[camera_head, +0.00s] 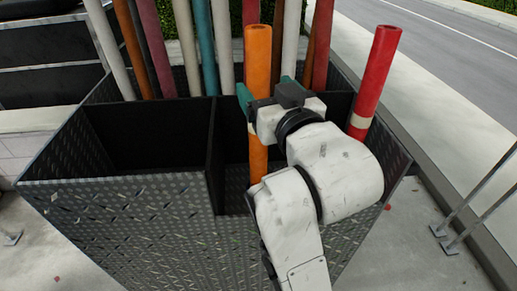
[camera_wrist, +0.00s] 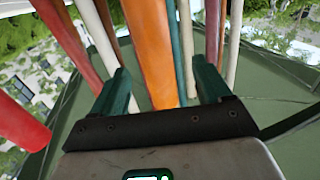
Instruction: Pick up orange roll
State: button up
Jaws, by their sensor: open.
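The orange roll (camera_head: 258,62) stands upright in a front compartment of the dark metal bin (camera_head: 130,215), with its open top showing. My gripper (camera_head: 265,88) is at the roll's upper part, below its top end. In the wrist view, the orange roll (camera_wrist: 150,45) lies between the two green fingers of my gripper (camera_wrist: 162,72), nearer the left one. The fingers are apart, with a gap on the right of the roll. I cannot tell how deep the roll sits between them. My arm hides part of the roll's right side and the bin behind.
A red roll (camera_head: 376,78) stands in the bin right of my arm; a red roll (camera_wrist: 20,125) shows at the wrist view's left. Several white, teal, brown and maroon rolls stand in a row behind the orange one. The left front compartment (camera_head: 150,135) looks empty.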

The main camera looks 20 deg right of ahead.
aim_at(262, 81)
jog(key=w, duration=0.2)
jog(key=shift+w, duration=0.4)
jog(key=w+p, duration=0.1)
jog(key=w, duration=0.1)
jog(key=w+d+p, duration=0.1)
jog(key=w, duration=0.1)
jog(key=shift+w+f, duration=0.1)
jog(key=shift+w, duration=0.5)
jog(key=shift+c, duration=0.3)
grip_shut()
